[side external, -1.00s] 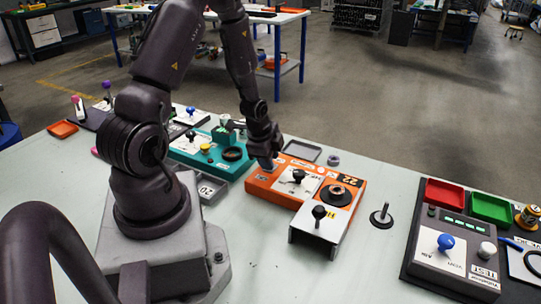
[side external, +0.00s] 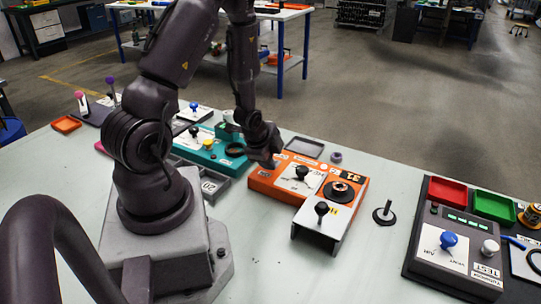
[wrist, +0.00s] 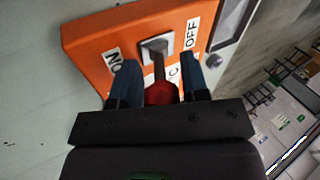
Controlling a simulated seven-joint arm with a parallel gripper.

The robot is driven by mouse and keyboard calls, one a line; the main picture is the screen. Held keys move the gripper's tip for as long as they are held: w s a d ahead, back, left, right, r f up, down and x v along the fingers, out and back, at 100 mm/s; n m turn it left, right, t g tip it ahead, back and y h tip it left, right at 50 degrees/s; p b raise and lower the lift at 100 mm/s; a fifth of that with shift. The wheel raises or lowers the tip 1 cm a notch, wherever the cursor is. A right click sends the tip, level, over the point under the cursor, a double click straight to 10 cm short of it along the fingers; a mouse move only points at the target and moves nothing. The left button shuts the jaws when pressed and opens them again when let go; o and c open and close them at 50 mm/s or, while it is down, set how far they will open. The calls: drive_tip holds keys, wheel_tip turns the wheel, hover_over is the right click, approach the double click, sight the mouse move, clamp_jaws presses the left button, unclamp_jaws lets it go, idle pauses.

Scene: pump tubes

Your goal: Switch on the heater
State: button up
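A white bracket with a black knob (side external: 321,210) stands at the heater's front. A teal box (side external: 209,150) is to the left, a black stemmed disc (side external: 384,214) to the right. A test panel (side external: 457,250) fills the right side. Clear table lies in front.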

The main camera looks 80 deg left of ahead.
drive_tip(key=shift+o, duration=0.9)
drive_tip(key=v, duration=0.7)
drive_tip(key=shift+r, duration=0.25)
drive_tip(key=s+n+g, duration=0.1)
drive_tip(key=s+d+f+n, duration=0.1)
drive_tip(key=n, duration=0.1)
drive_tip(key=shift+s+d+g+h, duration=0.15)
drive_tip(key=shift+s+g+h, duration=0.15)
drive_tip(key=shift+g+h, duration=0.1)
drive_tip(key=d+r+n+t+h, duration=0.1)
drive_tip(key=d+r+n, duration=0.1)
drive_tip(key=d+r, duration=0.7)
drive_tip(key=s+d+r+n+t+h, duration=0.1)
drive_tip(key=d+r+n+t, duration=0.1)
drive_tip(key=d+r, duration=0.7)
wheel_tip(320, 180, up, 6)
drive_tip(key=shift+d+f+n+h, duration=0.1)
drive_tip(key=shift+d+n+h, duration=0.15)
drive_tip(key=shift+n+h, duration=0.05)
